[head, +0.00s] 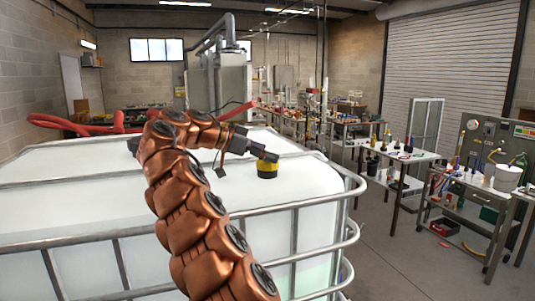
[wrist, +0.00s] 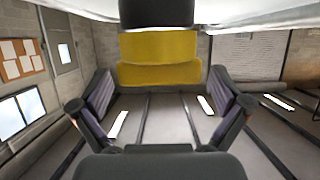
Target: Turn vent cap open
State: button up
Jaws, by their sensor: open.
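The vent cap (head: 267,168) is a yellow cap on a black base, standing upright on top of the white tank (head: 95,195). In the wrist view the picture is upside down, and the vent cap (wrist: 160,55) fills the top middle, its black base above the yellow part. My gripper (head: 268,155) is at the cap's upper part in the head view, coming from the left. In the wrist view my gripper (wrist: 160,85) is open, one finger to each side of the cap's top edge. I cannot tell whether either finger touches it.
A metal cage rail (head: 300,203) rims the tank. A red hose (head: 85,124) lies behind it at left. Workbenches with bottles and tools (head: 400,153) stand at right, beyond a strip of bare floor. The tank top around the cap is clear.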

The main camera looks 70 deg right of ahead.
jog(key=c, duration=1.1)
